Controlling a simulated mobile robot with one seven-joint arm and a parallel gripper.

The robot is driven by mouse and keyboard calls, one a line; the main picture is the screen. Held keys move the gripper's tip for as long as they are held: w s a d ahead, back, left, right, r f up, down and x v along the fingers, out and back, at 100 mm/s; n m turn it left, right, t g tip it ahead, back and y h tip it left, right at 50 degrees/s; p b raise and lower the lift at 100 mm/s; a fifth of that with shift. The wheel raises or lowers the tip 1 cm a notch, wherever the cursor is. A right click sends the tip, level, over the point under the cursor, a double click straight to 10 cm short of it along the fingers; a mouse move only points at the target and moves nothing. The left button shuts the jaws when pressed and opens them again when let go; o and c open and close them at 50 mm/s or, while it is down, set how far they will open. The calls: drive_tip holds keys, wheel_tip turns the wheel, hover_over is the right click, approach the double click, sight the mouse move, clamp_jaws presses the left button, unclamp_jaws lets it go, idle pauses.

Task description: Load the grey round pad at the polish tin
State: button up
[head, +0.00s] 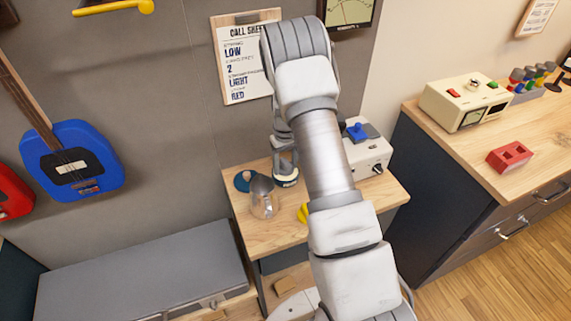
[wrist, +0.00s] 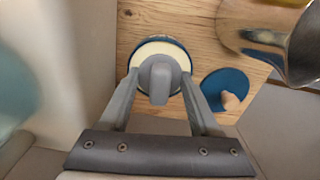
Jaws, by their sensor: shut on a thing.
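The grey round pad (wrist: 160,65), with a grey knob on its back, is between the two fingers of my gripper (wrist: 160,78). My gripper is shut on its knob. The polish tin (wrist: 141,54) is directly beyond the pad, its cream polish showing as a ring around the pad and a dark blue rim at its far edge. I cannot tell whether the pad touches the polish. In the head view my gripper (head: 285,158) is low over the tin (head: 288,182) on the small wooden table; the pad is not clear there.
A blue disc (wrist: 222,88) with a tan knob lies beside the tin. A metal jug (head: 263,198) stands close by on the table (head: 285,232). A white box (head: 368,158) with a blue top part stands at the table's right. A yellow thing (head: 303,212) is partly behind my arm.

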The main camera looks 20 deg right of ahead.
sight(285, 162)
drive_tip(key=shift+r+p, duration=1.7)
drive_tip(key=shift+r, duration=1.8)
